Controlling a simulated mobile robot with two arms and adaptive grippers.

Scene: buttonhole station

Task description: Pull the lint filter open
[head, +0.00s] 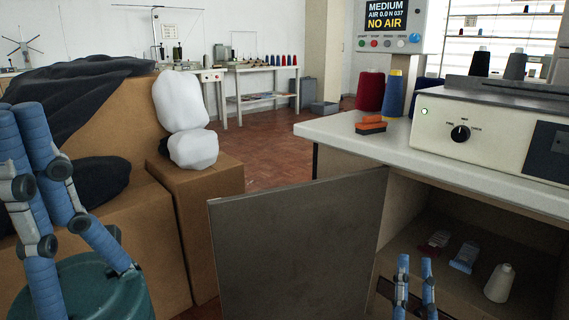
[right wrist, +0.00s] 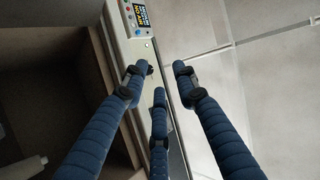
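I cannot pick out the lint filter for certain in either view. A beige control box (head: 492,140) with a black knob (head: 460,133) and a dark panel (head: 548,152) sits on the bench at the right. Below it is an open cabinet with a grey door (head: 290,245) swung out. My right gripper (head: 414,270) is low in front of the cabinet opening in the head view. Its blue fingers (right wrist: 160,75) are spread with nothing between them in the right wrist view. My left gripper (head: 75,215) is at the far left; its finger opening is unclear.
Inside the cabinet are a white cone (head: 499,283) and small packets (head: 465,257). Orange-black blocks (head: 371,125) and thread cones (head: 370,91) stand on the bench (head: 335,128). A display (head: 387,16) reads NO AIR. Cardboard boxes (head: 205,185) with white bundles (head: 180,100) fill the left.

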